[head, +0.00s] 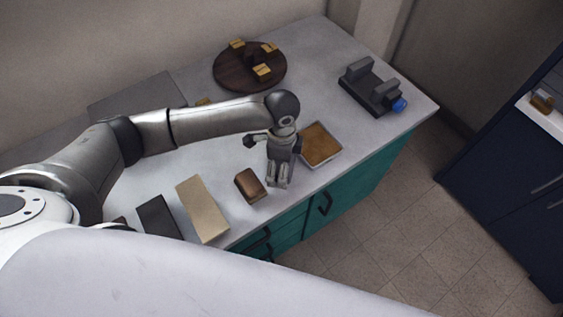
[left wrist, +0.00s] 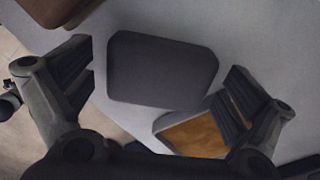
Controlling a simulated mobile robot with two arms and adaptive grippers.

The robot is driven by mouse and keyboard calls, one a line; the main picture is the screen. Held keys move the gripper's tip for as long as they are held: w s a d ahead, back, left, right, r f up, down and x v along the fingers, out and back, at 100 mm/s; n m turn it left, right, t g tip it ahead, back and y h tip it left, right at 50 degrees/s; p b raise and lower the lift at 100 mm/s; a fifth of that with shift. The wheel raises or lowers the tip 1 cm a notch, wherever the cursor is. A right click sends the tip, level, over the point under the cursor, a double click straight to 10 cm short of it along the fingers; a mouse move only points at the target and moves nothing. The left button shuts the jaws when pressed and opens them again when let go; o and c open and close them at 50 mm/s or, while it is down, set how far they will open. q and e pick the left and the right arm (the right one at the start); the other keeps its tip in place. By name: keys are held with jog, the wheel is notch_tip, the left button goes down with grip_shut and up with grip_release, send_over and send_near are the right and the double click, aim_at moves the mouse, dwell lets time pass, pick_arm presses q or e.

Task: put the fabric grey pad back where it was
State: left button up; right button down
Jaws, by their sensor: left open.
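The grey pad (left wrist: 162,69) is a dark grey, round-cornered block in the left wrist view. It lies on the pale worktop between my open fingers, with a gap to each finger. In the head view my left gripper (head: 278,184) points down over the worktop, between a brown block (head: 250,185) and a square tray (head: 337,149), and the pad is hidden there behind the gripper. In the left wrist view my left gripper (left wrist: 160,85) is open and empty. My right gripper is in neither view.
A round dark board (head: 228,78) with several yellow pieces stands at the back. A grey holder (head: 365,92) with a blue end is at the right. A beige block (head: 203,208) and a dark block (head: 158,216) lie near the front edge. A flat grey panel (head: 140,95) lies back left.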

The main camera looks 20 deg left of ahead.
pick_arm(q)
notch_tip(320, 180, up, 12)
jog(key=b, duration=0.1)
dwell(0.4)
dwell(0.3)
